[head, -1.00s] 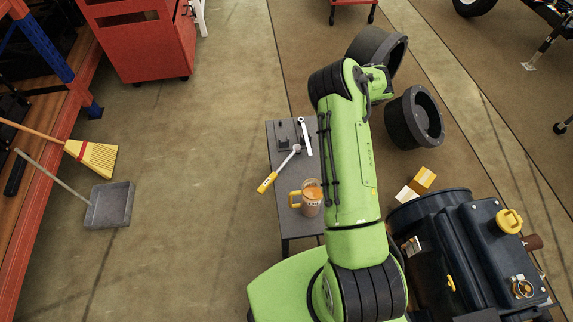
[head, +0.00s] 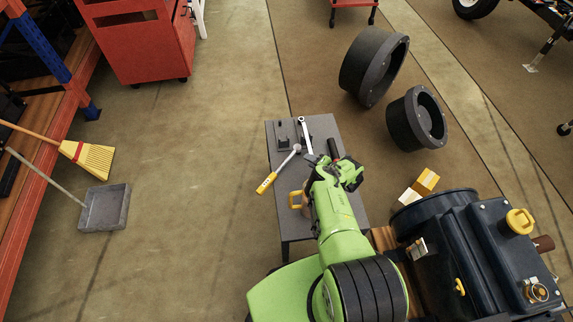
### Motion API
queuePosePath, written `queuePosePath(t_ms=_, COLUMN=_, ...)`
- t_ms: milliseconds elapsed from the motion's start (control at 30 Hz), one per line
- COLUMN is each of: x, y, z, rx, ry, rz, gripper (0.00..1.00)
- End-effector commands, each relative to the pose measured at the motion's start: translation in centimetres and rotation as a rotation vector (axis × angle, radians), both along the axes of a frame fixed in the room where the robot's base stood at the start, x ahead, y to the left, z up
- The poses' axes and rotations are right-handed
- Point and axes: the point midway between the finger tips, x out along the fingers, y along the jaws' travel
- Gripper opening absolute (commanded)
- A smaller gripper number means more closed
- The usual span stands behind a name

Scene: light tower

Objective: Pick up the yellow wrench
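The yellow wrench (head: 267,183) has a yellow handle and a grey metal shaft with a round head. It lies on the small grey table (head: 347,133), with its handle sticking out over the left edge and its head toward the middle. My gripper (head: 317,160) is above the table, just right of the wrench's head, seen from behind and above. The fingers are small and partly hidden by my wrist, so I cannot tell whether they are open. I see nothing clearly held.
A silver wrench (head: 304,136) lies close to the yellow wrench's head, beside a small dark block (head: 284,142). Dark machinery (head: 470,250) stands right; floor left of the table is clear.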

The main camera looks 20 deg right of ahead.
Motion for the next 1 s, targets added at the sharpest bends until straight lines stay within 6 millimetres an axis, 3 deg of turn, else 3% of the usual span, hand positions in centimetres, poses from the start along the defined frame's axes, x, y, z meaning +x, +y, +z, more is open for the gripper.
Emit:
queuePosePath(t_ms=100, x=2.5, y=1.0, z=-1.7, rx=0.002, ry=-0.004, rz=0.002, gripper=0.34)
queuePosePath(t_ms=600, x=8.0, y=2.9, z=-5.2, rx=0.000, ry=-0.002, rz=0.000, gripper=0.34)
queuePosePath(t_ms=900, x=8.5, y=3.0, z=-4.9, rx=0.000, ry=0.000, rz=-0.002, gripper=0.34)
queuePosePath(t_ms=1000, x=8.5, y=3.0, z=-4.9, rx=0.000, ry=0.000, rz=-0.002, gripper=0.22)
